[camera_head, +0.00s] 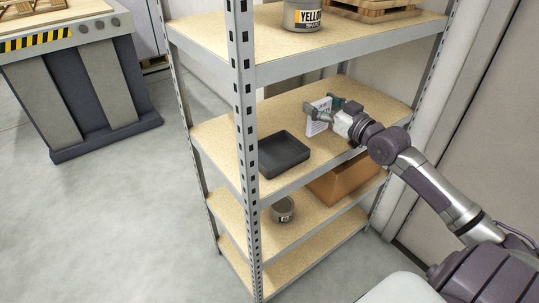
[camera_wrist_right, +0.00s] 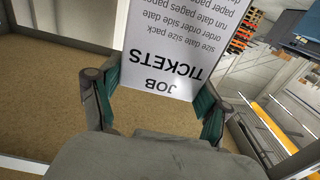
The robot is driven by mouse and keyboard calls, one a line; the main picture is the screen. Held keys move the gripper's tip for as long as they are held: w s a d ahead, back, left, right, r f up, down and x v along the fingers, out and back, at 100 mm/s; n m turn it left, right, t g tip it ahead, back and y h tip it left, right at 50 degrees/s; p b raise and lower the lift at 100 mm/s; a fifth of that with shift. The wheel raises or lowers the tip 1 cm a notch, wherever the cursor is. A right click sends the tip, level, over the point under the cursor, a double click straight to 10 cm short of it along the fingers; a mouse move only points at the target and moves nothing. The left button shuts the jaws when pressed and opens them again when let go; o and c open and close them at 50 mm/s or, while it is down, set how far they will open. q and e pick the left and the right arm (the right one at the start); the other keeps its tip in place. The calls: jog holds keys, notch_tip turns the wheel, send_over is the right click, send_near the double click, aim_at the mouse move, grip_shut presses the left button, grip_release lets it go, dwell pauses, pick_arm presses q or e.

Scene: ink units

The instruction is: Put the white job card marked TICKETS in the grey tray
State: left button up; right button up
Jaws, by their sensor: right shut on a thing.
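The white job card (camera_head: 317,119) is upright above the middle shelf in the head view. In the right wrist view the card (camera_wrist_right: 178,45) shows upside-down print reading JOB TICKETS. My right gripper (camera_head: 323,110) is shut on the card, with a finger on either side of it in the wrist view (camera_wrist_right: 155,98). The dark grey tray (camera_head: 283,168) lies empty on the same shelf, to the left of and nearer than the card. My left gripper is not in view.
A metal shelf post (camera_head: 244,130) stands just left of the tray. The upper shelf (camera_head: 290,41) holds a tin marked YELLOW (camera_head: 302,16) and a wooden pallet (camera_head: 375,8). Below are a cardboard box (camera_head: 345,180) and a grey tin (camera_head: 283,209). Bare shelf board lies between card and tray.

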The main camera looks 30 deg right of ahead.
jog(key=shift+w+d+r, duration=0.35)
jog(key=shift+w+r, duration=0.05)
jog(key=shift+r, duration=0.2)
jog(key=shift+w+r, duration=0.1)
jog(key=shift+r, duration=0.05)
jog(key=shift+w+a+f+p, duration=0.5)
jog(key=shift+w+a+f, duration=0.35)
jog(key=shift+a+f, duration=0.9)
jog(key=shift+w+a+f+p, duration=0.45)
jog(key=shift+w+a+f, duration=0.45)
jog(key=shift+a+f, duration=0.8)
jog(key=shift+w+a+f+p, duration=0.5)
jog(key=shift+w+a+f, duration=0.35)
jog(key=shift+a+f, duration=0.85)
jog(key=o, duration=1.1)
jog(key=shift+d+f, duration=0.2)
jog(key=shift+f, duration=0.05)
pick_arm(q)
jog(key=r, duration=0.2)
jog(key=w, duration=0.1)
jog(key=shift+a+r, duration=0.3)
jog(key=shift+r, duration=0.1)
